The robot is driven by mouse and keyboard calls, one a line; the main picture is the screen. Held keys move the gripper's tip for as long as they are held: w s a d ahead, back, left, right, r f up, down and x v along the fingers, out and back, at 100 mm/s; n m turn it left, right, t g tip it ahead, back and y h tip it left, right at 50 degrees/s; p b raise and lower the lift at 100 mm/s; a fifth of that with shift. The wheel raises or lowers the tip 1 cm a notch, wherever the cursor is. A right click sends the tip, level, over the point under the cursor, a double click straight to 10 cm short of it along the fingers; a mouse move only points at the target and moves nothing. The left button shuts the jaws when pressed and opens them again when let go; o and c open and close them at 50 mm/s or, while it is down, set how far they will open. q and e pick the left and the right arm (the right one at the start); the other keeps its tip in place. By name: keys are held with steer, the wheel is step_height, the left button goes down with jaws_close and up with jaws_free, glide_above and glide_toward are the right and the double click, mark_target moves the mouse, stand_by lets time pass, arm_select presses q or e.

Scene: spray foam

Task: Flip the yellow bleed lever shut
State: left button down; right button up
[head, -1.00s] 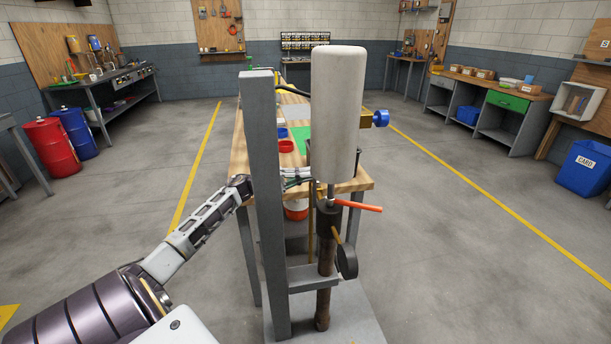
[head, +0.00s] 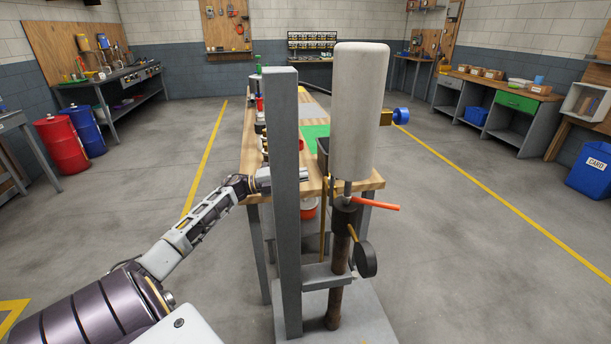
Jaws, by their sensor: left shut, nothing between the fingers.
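A grey post stand (head: 287,200) carries a pale upright cylinder (head: 360,110) with a dark pipe (head: 336,270) below it. A short yellow-brown lever (head: 352,232) slants on the pipe, beside a dark round disc (head: 365,259). I cannot tell for sure that it is the bleed lever or how far it is turned. An orange-red handle (head: 374,204) points right just above it. My left gripper (head: 264,180) is shut and empty at the left side of the post, apart from the yellow-brown lever; the post may hide its tips. My right gripper is not in view.
A wooden table (head: 256,150) with a green mat (head: 314,137) stands behind the post. A brass block with a blue knob (head: 401,115) shows right of the cylinder. The post stands between my left gripper and the pipe. Open floor (head: 470,260) lies to the right.

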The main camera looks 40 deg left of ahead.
arm_select(q)
steer(key=v, duration=0.7)
steer(key=shift+a, duration=0.5)
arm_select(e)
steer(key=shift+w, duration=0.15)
